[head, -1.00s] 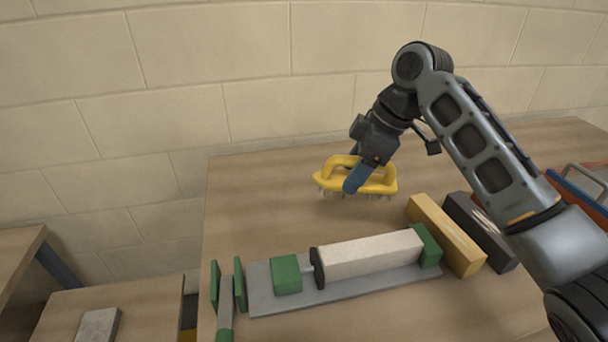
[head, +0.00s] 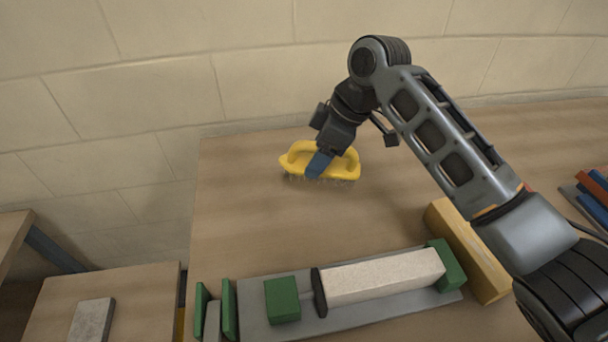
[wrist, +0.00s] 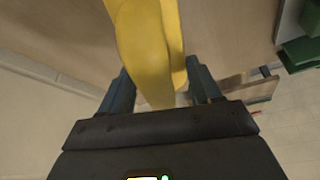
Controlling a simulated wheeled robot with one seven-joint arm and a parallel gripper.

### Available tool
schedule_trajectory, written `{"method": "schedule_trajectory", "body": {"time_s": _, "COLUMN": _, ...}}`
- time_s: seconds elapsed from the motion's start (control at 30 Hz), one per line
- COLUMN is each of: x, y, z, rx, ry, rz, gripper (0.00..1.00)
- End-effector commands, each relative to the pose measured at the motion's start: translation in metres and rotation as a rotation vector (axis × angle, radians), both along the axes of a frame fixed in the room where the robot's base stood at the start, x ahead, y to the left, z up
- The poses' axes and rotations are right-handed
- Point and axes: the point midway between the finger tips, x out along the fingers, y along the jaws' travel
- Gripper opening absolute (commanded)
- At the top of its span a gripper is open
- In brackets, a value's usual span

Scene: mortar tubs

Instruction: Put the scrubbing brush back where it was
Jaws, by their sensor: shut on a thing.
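The scrubbing brush (head: 342,169) has a yellow body with a looped handle and pale bristles pointing down. My gripper (head: 318,166) is shut on its handle, with a blue finger showing in front of it in the head view. The brush is over the back left part of the wooden table (head: 240,200); I cannot tell whether the bristles touch the top. In the wrist view the yellow brush (wrist: 150,45) fills the space between the two fingers and hides what lies beyond.
A grey plate with green blocks (head: 282,300) and a long whitish block (head: 385,276) lies at the front. A yellow-tan block (head: 470,255) stands right of it. Blue and red items (head: 595,195) are at the right edge. A brick wall (head: 150,80) stands behind. The table's back left is clear.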

Motion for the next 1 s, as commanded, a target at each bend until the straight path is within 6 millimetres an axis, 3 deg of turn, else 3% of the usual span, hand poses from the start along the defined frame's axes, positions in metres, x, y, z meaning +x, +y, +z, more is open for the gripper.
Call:
{"method": "schedule_trajectory", "body": {"time_s": 0.23, "x": -0.011, "y": 0.026, "z": -0.017, "rx": -0.001, "ry": -0.001, "rz": 0.000, "gripper": 0.35}}
{"method": "schedule_trajectory", "body": {"time_s": 0.37, "x": -0.012, "y": 0.028, "z": -0.023, "rx": -0.001, "ry": 0.000, "rz": -0.002, "gripper": 0.35}}
{"method": "schedule_trajectory", "body": {"time_s": 0.63, "x": -0.012, "y": 0.028, "z": -0.056, "rx": -0.002, "ry": 0.001, "rz": -0.002, "gripper": 0.35}}
{"method": "schedule_trajectory", "body": {"time_s": 1.0, "x": -0.012, "y": 0.028, "z": -0.062, "rx": 0.000, "ry": -0.001, "rz": -0.001, "gripper": 0.35}}
